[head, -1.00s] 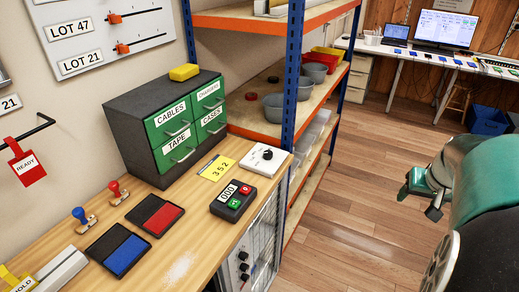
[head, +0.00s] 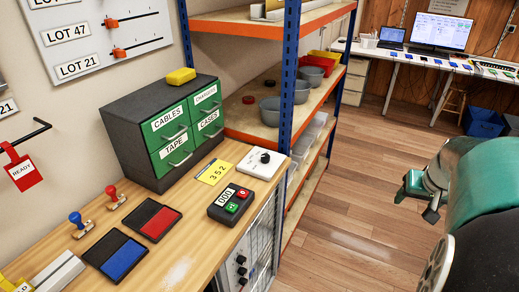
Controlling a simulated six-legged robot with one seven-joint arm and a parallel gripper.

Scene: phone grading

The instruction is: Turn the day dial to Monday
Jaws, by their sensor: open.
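A small white box with a round black knob (head: 264,157) sits at the back right of the wooden bench, near the blue shelf post. It is the only dial-like thing I see on the bench. Its markings are too small to read, so I cannot tell which day it points to. My gripper (head: 418,199) is at the right of the head view, over the floor, well apart from the knob and the bench. It is open and holds nothing that I can see.
Left of the knob stand a green drawer cabinet (head: 185,133) and a yellow card (head: 215,171). A black counter box (head: 231,203) is in front. Ink pads (head: 116,253) and stamps lie further left. The blue shelf post (head: 290,80) rises close behind. Floor at right is clear.

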